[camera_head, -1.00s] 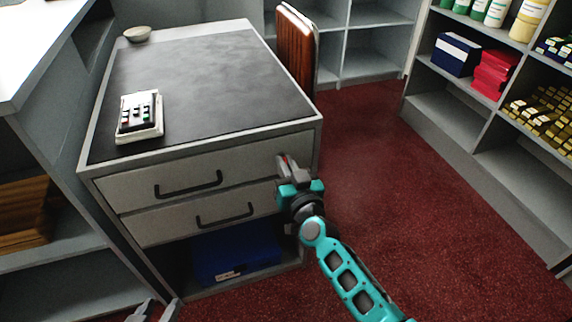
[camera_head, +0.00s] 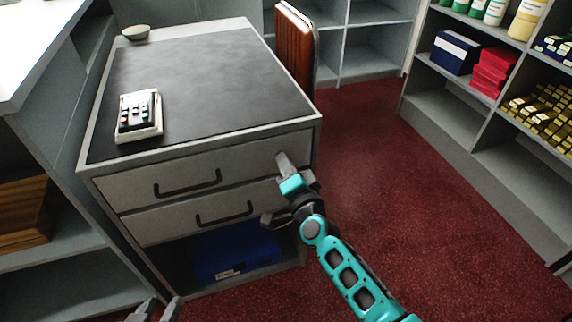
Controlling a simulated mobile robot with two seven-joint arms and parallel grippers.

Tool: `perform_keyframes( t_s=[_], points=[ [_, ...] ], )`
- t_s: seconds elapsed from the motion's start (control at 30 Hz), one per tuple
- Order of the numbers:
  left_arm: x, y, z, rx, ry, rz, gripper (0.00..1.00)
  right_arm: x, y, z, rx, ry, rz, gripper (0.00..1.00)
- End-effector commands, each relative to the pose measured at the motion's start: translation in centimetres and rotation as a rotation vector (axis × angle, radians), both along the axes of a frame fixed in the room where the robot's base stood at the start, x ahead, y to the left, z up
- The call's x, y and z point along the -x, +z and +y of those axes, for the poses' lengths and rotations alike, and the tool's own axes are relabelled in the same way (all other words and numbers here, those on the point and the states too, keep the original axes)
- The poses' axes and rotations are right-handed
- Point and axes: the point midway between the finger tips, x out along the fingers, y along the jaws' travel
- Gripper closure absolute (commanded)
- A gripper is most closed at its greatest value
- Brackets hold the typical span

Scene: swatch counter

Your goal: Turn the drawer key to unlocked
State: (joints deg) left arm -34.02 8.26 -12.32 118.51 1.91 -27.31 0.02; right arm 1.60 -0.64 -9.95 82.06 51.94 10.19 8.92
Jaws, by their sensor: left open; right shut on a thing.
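The drawer unit has a pale upper drawer (camera_head: 140,192) with a dark bar handle (camera_head: 188,184). My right gripper (camera_head: 283,161) is at the right end of this drawer's front, its fingers shut on the drawer key. The key and its lock are hidden by the fingers, so I cannot tell the key's angle. My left gripper (camera_head: 156,309) is open and empty at the bottom edge, low in front of the unit, with only its fingertips in view.
A lower drawer (camera_head: 160,225) and an open bay with a blue box (camera_head: 232,252) sit below. A calculator (camera_head: 138,117) and a small bowl (camera_head: 136,33) are on the dark top. Shelves stand left and right. Red carpet (camera_head: 400,200) is clear at right.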

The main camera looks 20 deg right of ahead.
Motion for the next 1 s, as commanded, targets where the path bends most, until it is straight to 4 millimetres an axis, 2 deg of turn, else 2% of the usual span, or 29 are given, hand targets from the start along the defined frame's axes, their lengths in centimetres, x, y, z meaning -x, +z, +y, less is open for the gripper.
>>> perform_keyframes(
  t_s=[0.2,0.5,1.0],
  points=[
    [0.02,-0.42,0.01,0.000,0.000,0.000,0.57,0.00,-0.12,-0.02,-0.198,0.000,0.007,1.00],
    [0.04,-0.87,0.12,-0.005,-0.003,0.001,0.57,0.01,-0.17,-0.04,-0.406,0.000,0.014,1.00],
    [0.07,-1.11,0.22,-0.011,-0.007,0.001,0.57,0.01,-0.15,-0.03,-0.527,0.000,0.018,1.00]
  ],
)
